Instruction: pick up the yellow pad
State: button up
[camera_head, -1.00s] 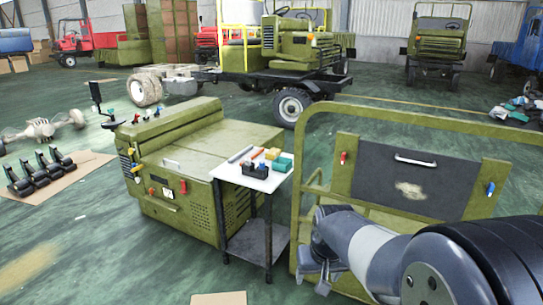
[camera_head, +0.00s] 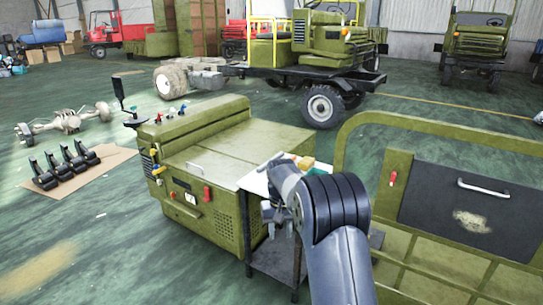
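A small yellow-orange piece (camera_head: 306,162), which looks like the yellow pad, shows at the back of a small white-topped table (camera_head: 254,182). A teal block (camera_head: 324,170) lies to its right, partly behind my arm. My arm covers much of the tabletop and hides the other small items on it. My gripper (camera_head: 279,225) points down in front of the table's front edge, as seen from here. Its fingers look apart with nothing between them. It is clear of the pad.
A green machine cabinet (camera_head: 223,177) stands close to the table's left. A green frame with a dark panel (camera_head: 456,205) stands to the right. Black pedals lie on cardboard (camera_head: 104,157) at the left. Open floor (camera_head: 130,250) lies at the front left.

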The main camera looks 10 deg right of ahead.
aim_at(305, 164)
jog(key=i+j+u, duration=0.1)
jog(key=i+u, duration=0.3)
jog(key=i, duration=0.25)
jog(key=i+l+u, duration=0.1)
jog(key=i+u, duration=0.3)
jog(key=i, duration=0.25)
jog(key=i+z, duration=0.4)
jog(key=i+j+z, duration=0.15)
jog(key=z, duration=0.25)
jog(key=i+z, duration=0.25)
jog(key=z, duration=0.25)
jog(key=i+j+z, duration=0.1)
jog(key=i+z, duration=0.2)
jog(key=z, duration=0.15)
jog(key=i+j+z, duration=0.2)
jog(key=z, duration=0.3)
